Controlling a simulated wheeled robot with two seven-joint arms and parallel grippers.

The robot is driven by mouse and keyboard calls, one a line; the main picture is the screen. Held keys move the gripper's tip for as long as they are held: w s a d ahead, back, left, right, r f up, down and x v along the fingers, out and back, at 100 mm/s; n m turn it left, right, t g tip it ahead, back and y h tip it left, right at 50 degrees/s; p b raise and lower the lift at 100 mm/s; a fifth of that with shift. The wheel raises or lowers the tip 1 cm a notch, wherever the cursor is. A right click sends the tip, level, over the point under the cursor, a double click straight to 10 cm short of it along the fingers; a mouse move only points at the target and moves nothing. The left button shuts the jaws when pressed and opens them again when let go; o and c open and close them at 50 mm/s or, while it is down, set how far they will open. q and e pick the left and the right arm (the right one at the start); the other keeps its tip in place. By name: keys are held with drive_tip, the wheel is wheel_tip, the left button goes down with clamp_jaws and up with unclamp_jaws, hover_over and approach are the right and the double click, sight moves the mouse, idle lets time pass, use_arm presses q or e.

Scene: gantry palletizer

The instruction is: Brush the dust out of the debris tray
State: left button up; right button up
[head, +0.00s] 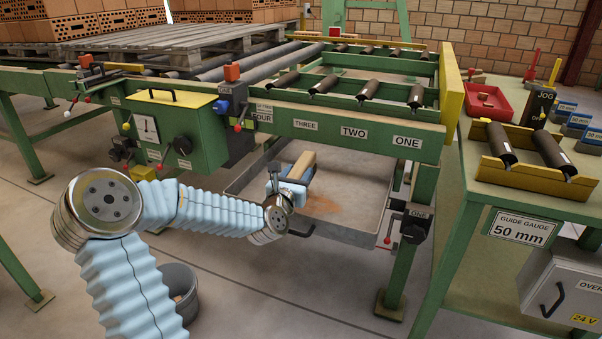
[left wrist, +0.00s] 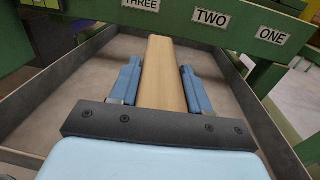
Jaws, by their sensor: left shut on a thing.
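The debris tray (head: 350,236) is a shallow grey metal tray under the conveyor frame. A patch of orange-brown dust (head: 322,206) lies on its floor in the head view. My left gripper (head: 291,178) is over the tray, its blue fingers shut on a wooden brush handle (head: 302,164). The handle also shows in the left wrist view (left wrist: 163,75), between the two blue fingers (left wrist: 157,88). The brush's bristles are hidden in both views, so I cannot tell whether they touch the tray floor. My right gripper is not in view.
The green conveyor beam (head: 340,134) labelled THREE, TWO, ONE runs above the tray. A green leg (head: 412,240) with a black clamp stands at its right. A grey bucket (head: 178,285) is on the floor behind my left arm. A green bench (head: 470,190) stands at right.

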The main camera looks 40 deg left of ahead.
sight(301, 160)
use_arm(q)
drive_tip(key=shift+s+a+r, duration=0.1)
drive_tip(key=shift+s+a, duration=0.05)
drive_tip(key=shift+a, duration=0.5)
drive_tip(key=shift+b+x, duration=0.35)
drive_tip(key=shift+x, duration=0.75)
drive_tip(key=shift+d+b+x, duration=0.2)
drive_tip(key=shift+b+x, duration=0.15)
drive_tip(key=shift+x, duration=1.05)
drive_tip(key=shift+w+r, duration=0.2)
drive_tip(key=shift+r, duration=0.05)
drive_tip(key=shift+a+r+p+v, duration=0.15)
drive_tip(key=shift+p+v, duration=0.2)
drive_tip(key=shift+v, duration=0.65)
drive_tip(key=shift+a+r+p+v, duration=0.1)
drive_tip(key=shift+p+v, duration=0.2)
drive_tip(key=shift+v, duration=0.75)
drive_tip(key=shift+s+d, duration=0.25)
drive_tip(key=shift+s, duration=0.4)
drive_tip(key=shift+r, duration=3)
